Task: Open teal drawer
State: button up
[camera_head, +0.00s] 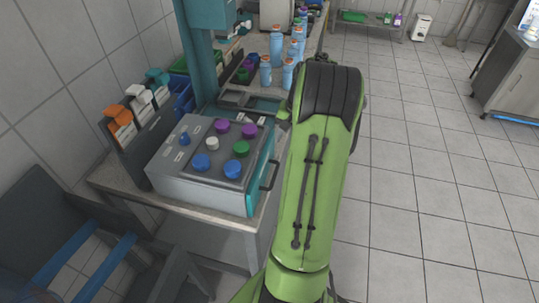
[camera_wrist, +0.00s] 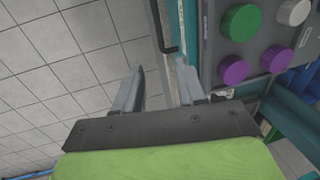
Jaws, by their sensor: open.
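The teal drawer front (camera_head: 262,172) is on the right side of a grey box with coloured knobs in the head view, and looks flush with the box. Its dark bar handle (camera_head: 270,176) stands out from it. In the wrist view the teal front (camera_wrist: 189,22) is a narrow strip at upper centre, with the handle (camera_wrist: 158,28) left of it. My gripper (camera_wrist: 161,72) is open and empty. The handle's near end lies just beyond the gap between the fingertips, apart from them. In the head view my arm hides the gripper.
The grey box (camera_head: 200,178) sits on a bench. Several blue bottles (camera_head: 277,47) stand behind it, beside a teal post (camera_head: 200,60). File holders (camera_head: 135,125) are on its left. The tiled floor (camera_head: 420,190) to the right is clear.

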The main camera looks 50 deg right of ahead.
aim_at(276, 173)
jog(key=f, duration=0.5)
jog(key=w+a+f+b, duration=0.1)
jog(key=f, duration=0.4)
jog(key=w+a+f, duration=0.1)
jog(key=f, duration=0.4)
jog(key=shift+w+f, duration=0.1)
jog(key=shift+w, duration=0.05)
grip_shut()
